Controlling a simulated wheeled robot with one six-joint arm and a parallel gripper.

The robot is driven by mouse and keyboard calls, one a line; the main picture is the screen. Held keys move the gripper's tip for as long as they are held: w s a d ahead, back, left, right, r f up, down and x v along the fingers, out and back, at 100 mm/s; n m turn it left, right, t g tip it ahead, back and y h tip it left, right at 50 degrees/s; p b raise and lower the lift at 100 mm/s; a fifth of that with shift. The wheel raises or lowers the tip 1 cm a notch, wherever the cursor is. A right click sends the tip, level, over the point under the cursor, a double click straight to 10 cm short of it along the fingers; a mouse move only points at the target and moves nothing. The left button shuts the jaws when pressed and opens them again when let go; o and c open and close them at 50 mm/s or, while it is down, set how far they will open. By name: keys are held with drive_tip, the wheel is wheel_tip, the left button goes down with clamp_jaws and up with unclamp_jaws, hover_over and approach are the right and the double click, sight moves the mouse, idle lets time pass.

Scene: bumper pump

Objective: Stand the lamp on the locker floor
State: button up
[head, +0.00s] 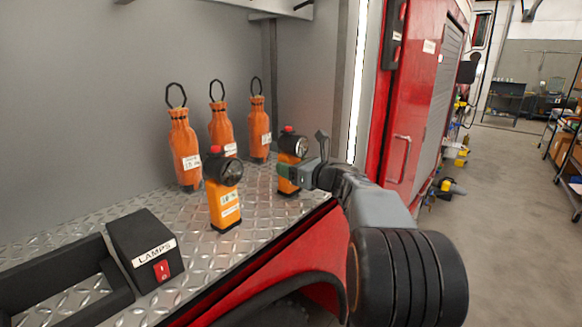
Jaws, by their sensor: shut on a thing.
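My gripper (296,173) is shut on an orange lamp (286,158) with a black round head and a red top button. The lamp is upright over the right part of the locker floor (262,208), near its front edge. Its base is at or just above the floor; I cannot tell if it touches. My fingers hide its middle.
Several orange bags or bottles with black loops (184,150) stand along the back wall. A black box labelled LAMPS (143,250) with a red switch sits front left beside a black frame (66,258). A light strip and post (356,85) bound the locker at right.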

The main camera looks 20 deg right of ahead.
drive_tip(key=o, duration=1.3)
drive_tip(key=shift+c, duration=0.2)
drive_tip(key=b+v, duration=0.3)
drive_tip(key=v, duration=0.9)
